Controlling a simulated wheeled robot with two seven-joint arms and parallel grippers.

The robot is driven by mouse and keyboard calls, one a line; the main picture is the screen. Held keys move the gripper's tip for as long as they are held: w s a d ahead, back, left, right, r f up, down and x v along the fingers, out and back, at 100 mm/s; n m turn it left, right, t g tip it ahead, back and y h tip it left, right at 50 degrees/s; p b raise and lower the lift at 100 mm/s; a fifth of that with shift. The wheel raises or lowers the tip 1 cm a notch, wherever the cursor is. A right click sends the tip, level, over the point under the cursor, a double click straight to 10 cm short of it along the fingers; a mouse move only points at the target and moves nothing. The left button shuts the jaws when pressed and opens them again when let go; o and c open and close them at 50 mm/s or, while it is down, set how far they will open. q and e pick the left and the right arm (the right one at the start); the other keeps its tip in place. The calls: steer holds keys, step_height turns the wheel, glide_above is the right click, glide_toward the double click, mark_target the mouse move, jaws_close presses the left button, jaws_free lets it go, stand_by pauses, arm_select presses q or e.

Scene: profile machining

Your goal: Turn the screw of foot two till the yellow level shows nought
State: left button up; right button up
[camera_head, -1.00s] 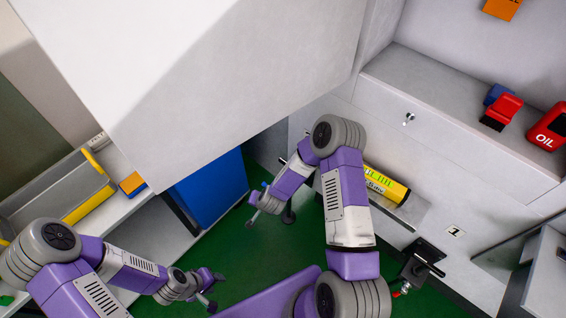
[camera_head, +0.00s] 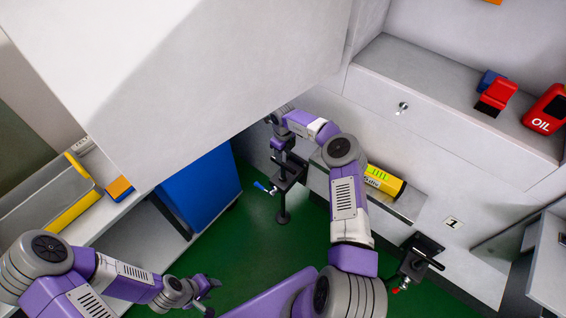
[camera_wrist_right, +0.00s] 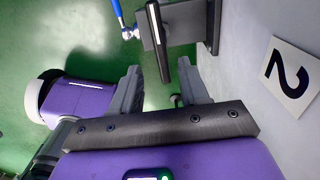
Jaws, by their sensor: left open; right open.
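The yellow level (camera_head: 383,182) lies on a ledge of the machine; its green display is too small to read. Foot two (camera_head: 288,172) is a black bracket on the machine's wall, with a round pad below and a blue-handled screw lever (camera_head: 262,187). In the right wrist view the bracket (camera_wrist_right: 182,25) and the blue handle (camera_wrist_right: 117,10) show at the top, beside a "2" label (camera_wrist_right: 288,73). My right gripper (camera_wrist_right: 160,88) is open and empty, close to the bracket, apart from the blue handle. My left gripper (camera_head: 210,290) is open and empty, low over the floor.
Foot one (camera_head: 418,260) with a red-tipped lever stands under the "1" label (camera_head: 453,223). A blue cabinet (camera_head: 200,187) stands left of foot two. Green floor is clear between.

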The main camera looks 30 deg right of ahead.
mark_target(283, 164)
step_height(283, 164, down, 7)
steer(key=shift+r+b, duration=0.2)
steer(key=shift+b, duration=0.95)
steer(key=shift+r, duration=0.1)
jaws_close()
